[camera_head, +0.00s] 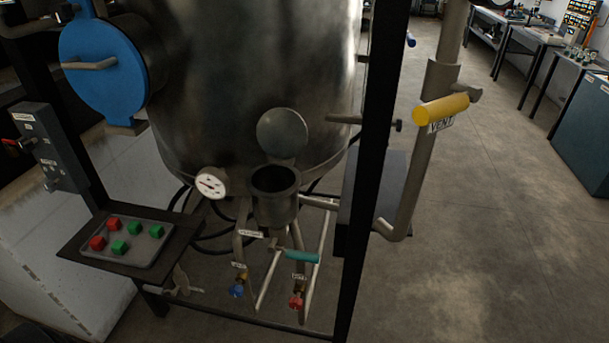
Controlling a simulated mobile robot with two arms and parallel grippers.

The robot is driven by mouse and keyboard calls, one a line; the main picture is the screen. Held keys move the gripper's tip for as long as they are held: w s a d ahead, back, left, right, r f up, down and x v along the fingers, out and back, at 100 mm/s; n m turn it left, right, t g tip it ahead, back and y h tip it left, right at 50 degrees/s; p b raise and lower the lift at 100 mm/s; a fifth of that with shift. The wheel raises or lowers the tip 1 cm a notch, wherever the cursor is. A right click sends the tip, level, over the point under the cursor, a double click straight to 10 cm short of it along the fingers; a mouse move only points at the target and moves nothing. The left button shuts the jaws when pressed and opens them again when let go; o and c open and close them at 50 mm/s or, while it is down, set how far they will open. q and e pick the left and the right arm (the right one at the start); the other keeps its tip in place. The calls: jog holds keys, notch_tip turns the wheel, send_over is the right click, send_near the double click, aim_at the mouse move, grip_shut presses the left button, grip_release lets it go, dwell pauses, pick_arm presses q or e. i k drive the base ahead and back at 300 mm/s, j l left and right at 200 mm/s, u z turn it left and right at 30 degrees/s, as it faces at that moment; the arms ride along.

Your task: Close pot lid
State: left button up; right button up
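A small dark metal pot (277,211) sits low on the front of a large steel vessel (240,80). Its round grey lid (282,133) stands raised above and behind the pot's mouth, so the pot is open. The dark inside of the pot shows from above, and I cannot make out anything in it. Neither my left nor my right gripper is in view.
A black upright post (378,150) stands right of the pot. A gauge (210,183) and a button panel (128,240) are to its left. A teal-handled valve (302,257) lies below. A yellow vent handle (441,109) juts out at right. Open floor lies further right.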

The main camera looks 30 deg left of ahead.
aim_at(282, 132)
jog(key=i+l+z, duration=0.85)
jog(key=i+z, duration=0.15)
jog(key=i, duration=0.25)
jog(key=i+u, duration=0.4)
jog(key=i+l+u, duration=0.25)
jog(key=i+u, duration=0.2)
jog(key=i, duration=0.15)
jog(key=i+u, duration=0.25)
jog(key=u, duration=0.2)
jog(key=i+u, duration=0.25)
jog(key=u, duration=0.2)
jog(key=i+l+u, duration=0.1)
jog(key=i+u, duration=0.15)
jog(key=u, duration=0.2)
jog(key=i+l+u, duration=0.2)
jog(key=u, duration=0.25)
jog(key=i+l+u, duration=0.2)
jog(key=u, duration=0.2)
jog(key=i+l+u, duration=0.15)
jog(key=u, duration=0.3)
jog(key=i+l+u, duration=0.15)
jog(key=l+u, duration=0.2)
jog(key=u, duration=0.15)
jog(key=l+u, duration=0.3)
jog(key=u, duration=0.15)
jog(key=i+l+u, duration=0.1)
jog(key=l+u, duration=0.6)
jog(key=u, duration=0.25)
